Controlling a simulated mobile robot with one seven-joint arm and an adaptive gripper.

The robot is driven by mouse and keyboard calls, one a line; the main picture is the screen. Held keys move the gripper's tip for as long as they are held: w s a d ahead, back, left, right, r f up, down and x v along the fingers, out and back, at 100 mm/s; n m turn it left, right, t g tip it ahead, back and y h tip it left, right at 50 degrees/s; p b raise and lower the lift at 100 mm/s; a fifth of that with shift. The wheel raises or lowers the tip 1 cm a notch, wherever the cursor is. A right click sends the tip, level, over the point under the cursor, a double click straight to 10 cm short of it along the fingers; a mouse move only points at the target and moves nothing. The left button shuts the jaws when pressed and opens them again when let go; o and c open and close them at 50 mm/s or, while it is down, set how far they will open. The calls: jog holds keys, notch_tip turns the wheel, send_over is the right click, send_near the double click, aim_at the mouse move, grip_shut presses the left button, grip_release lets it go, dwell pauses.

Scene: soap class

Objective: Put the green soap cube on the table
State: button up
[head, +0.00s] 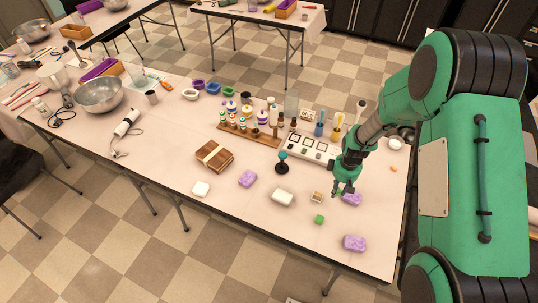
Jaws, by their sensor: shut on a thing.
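My gripper (341,188) reaches down over the right part of the white table (245,215). It is shut on a small bright green piece, which looks like a green soap cube (338,193). The fingers partly hide it, and I cannot tell whether it touches the table. Another green cube (319,219) lies on the table, below and left of my gripper and apart from it.
Purple soap bars (352,199) (354,243) lie beside and below my gripper. A small tan bar (317,197) and a white bar (283,198) lie left. A dark stand (282,163) and bottle rack (248,134) stand behind. The front right has bare patches.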

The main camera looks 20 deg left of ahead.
aim_at(229, 203)
jog(key=s+a+n, duration=0.1)
jog(key=s+a, duration=0.3)
jog(key=a, duration=0.1)
jog(key=s+a+n, duration=0.2)
jog(key=s+a, duration=0.2)
jog(key=a, duration=0.2)
jog(key=s+a+n, duration=0.1)
jog(key=s+a, duration=0.2)
jog(key=a, duration=0.2)
jog(key=shift+s+a+n, duration=0.15)
jog(key=shift+s+n, duration=0.15)
jog(key=shift+s, duration=0.1)
jog(key=s+a+n, duration=0.1)
jog(key=s+a, duration=0.3)
jog(key=s, duration=0.2)
jog(key=s+a+n, duration=0.2)
jog(key=s+a, duration=0.2)
jog(key=s, duration=0.1)
jog(key=s+a+n+b, duration=0.1)
jog(key=s+a+n, duration=0.1)
jog(key=s, duration=0.4)
jog(key=shift+s+a+f, duration=0.1)
jog(key=shift+s+a, duration=0.05)
jog(key=shift+a, duration=0.3)
jog(key=shift+s+a+f, duration=0.1)
jog(key=shift+s+a, duration=0.05)
jog(key=shift+a, duration=0.3)
